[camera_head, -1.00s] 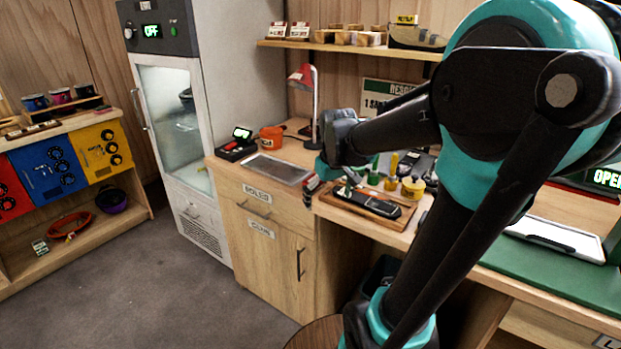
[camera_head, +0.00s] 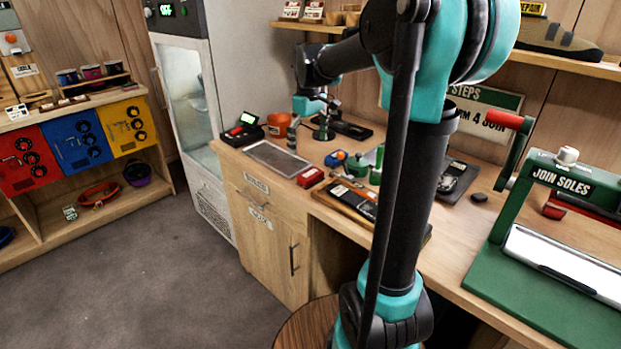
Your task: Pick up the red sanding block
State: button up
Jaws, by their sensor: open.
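The red sanding block (camera_head: 310,177) lies on the wooden bench top, just right of the grey metal tray (camera_head: 277,159) and near the bench's front edge. It has a pale mark on its side. My gripper (camera_head: 324,115) points down over the back of the bench, beyond the block and apart from it. It is open and small in view, and its fingertips are hard to make out against the dark things behind. I see nothing held in it.
A dark tool on a wooden board (camera_head: 345,203) lies right of the block. Blue and green items (camera_head: 354,166) stand behind it. An orange pot (camera_head: 279,125) and a black device (camera_head: 240,135) are at the back left. The green sole press (camera_head: 545,270) stands at right.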

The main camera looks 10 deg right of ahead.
send_over(311, 173)
jog(key=f, duration=0.5)
jog(key=shift+s+a+f, duration=0.1)
jog(key=shift+a+f, duration=0.2)
jog(key=shift+d+f, duration=0.2)
jog(key=shift+f, duration=2.4)
jog(key=shift+c, duration=0.2)
jog(key=c, duration=1.4)
jog(key=shift+r, duration=0.1)
notch_tip(311, 173, up, 20)
